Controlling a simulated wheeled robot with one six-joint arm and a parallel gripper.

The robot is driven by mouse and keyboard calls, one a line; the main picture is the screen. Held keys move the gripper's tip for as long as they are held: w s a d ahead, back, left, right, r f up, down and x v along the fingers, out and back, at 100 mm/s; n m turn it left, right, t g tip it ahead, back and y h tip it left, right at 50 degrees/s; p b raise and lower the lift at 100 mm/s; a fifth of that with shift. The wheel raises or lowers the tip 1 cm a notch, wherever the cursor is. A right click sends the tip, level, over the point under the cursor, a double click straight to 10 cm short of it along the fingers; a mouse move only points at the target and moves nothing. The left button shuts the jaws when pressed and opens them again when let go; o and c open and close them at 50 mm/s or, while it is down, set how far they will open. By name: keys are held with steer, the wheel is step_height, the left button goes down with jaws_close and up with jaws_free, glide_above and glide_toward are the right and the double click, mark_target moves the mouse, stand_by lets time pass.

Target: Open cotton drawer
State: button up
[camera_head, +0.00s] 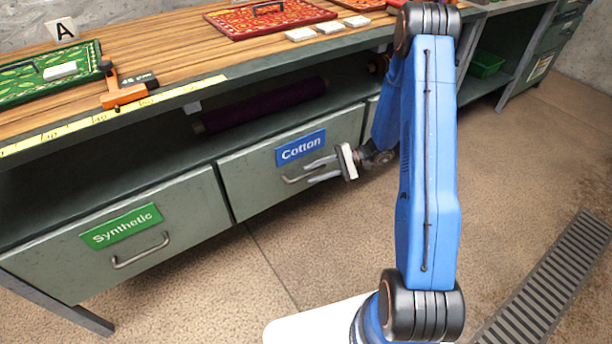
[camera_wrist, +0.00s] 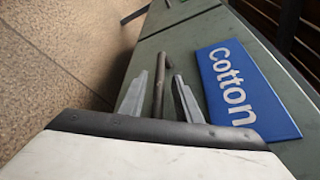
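The cotton drawer (camera_head: 250,196) is a grey-green drawer front under the workbench, with a blue "Cotton" label (camera_head: 301,149) and a metal bar handle below the label. The drawer looks closed, level with the front beside it. My gripper (camera_head: 306,171) is at the handle, coming from the right. In the wrist view the two fingers of my gripper (camera_wrist: 158,95) are apart, one on each side of the handle (camera_wrist: 159,80), with gaps visible between. The blue label (camera_wrist: 240,90) is right of the fingers there. Part of the handle is hidden by the fingers in the head view.
The green-labelled "Synthetic" drawer (camera_head: 130,235) is to the left, also closed. A dark purple roll (camera_head: 260,108) lies on the shelf. The floor (camera_head: 250,270) before the drawers is clear.

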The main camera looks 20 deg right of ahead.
steer(key=shift+x, duration=1.65)
jaws_close()
